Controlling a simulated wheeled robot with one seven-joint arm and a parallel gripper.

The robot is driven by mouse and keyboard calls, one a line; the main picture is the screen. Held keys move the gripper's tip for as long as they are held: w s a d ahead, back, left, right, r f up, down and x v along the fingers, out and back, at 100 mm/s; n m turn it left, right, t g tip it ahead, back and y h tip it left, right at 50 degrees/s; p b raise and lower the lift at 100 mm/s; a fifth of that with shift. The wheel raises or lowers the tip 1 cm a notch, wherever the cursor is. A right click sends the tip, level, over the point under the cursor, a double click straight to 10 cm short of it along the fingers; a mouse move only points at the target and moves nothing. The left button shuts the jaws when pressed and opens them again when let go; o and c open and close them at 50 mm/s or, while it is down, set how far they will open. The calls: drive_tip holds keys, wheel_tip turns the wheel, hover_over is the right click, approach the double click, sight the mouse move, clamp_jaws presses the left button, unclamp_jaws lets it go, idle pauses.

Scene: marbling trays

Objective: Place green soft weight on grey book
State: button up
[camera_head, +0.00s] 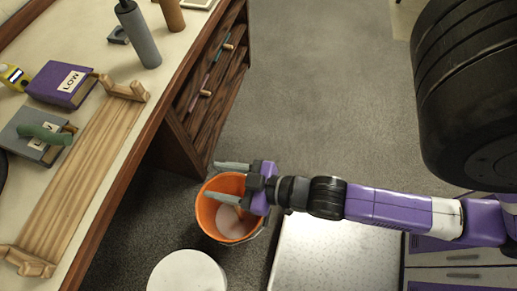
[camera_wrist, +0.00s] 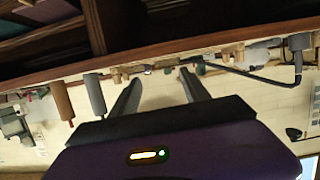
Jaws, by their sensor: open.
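The green soft weight (camera_head: 45,134) is a small curved dark-green bag. It lies across the top of the grey book (camera_head: 27,118), which rests flat on the worktop at the left of the head view. My gripper (camera_head: 229,182) is open and empty, with its fingers pointing left. It is well to the right of the book, off the worktop and above an orange bucket in the head view. Its two spread fingers also show in the wrist view (camera_wrist: 160,78). I cannot pick out the weight or the book in the wrist view.
A purple book (camera_head: 62,84) and a wooden rack (camera_head: 83,170) flank the grey book. A grey cylinder (camera_head: 143,42) stands farther back. The orange bucket (camera_head: 207,213) and a white round lid (camera_head: 187,275) are below. Grey floor is clear beyond the bucket.

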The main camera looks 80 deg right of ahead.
drive_tip(key=s+r, duration=0.8)
drive_tip(key=s, duration=0.3)
drive_tip(key=shift+a+r, duration=0.35)
idle(0.5)
